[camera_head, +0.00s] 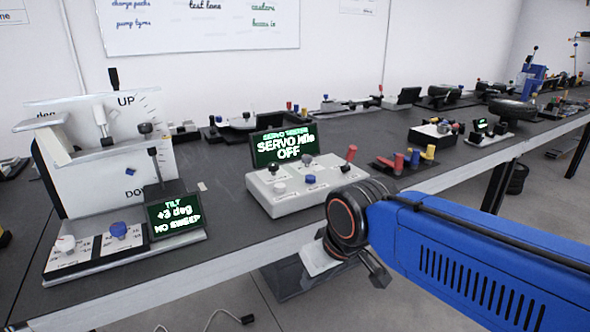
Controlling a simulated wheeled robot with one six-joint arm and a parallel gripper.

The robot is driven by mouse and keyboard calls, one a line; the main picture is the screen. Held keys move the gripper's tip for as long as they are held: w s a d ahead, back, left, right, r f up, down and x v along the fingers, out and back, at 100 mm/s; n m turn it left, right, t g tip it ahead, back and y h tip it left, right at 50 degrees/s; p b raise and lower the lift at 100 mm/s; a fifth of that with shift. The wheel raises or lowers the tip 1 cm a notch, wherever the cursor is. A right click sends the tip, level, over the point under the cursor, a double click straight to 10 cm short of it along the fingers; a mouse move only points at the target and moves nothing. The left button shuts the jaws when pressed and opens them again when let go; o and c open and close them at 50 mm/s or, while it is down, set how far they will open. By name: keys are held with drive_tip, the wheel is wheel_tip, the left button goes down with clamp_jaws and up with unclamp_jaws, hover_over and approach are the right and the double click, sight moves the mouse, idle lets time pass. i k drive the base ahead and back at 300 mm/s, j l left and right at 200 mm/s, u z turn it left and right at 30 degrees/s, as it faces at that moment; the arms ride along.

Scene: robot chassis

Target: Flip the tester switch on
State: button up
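The servo tester (310,200) is a light grey box on the dark bench, in the middle of the head view. Its screen (284,146) reads SERVO TESTER, SERVO idle, OFF. Its panel carries a red-capped lever (350,154) standing up at the right, a blue knob (309,179), and dark-topped controls at the left and back. None has a readable label, so I cannot tell which is the switch. My gripper (345,265) is below and to the right of the tester, in front of the bench edge, apart from the panel. Its fingers are mostly hidden behind my wrist.
A tilt rig (105,150) with a tall UP/DOWN plate stands at the left; its screen (173,214) reads +3 deg, NO SWEEP. More devices line the bench behind. The bench's front edge (215,282) runs below the tester.

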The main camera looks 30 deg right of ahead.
sight(352, 149)
drive_tip(key=k+l, duration=0.1)
drive_tip(key=k, duration=0.95)
drive_tip(key=j+z, duration=0.05)
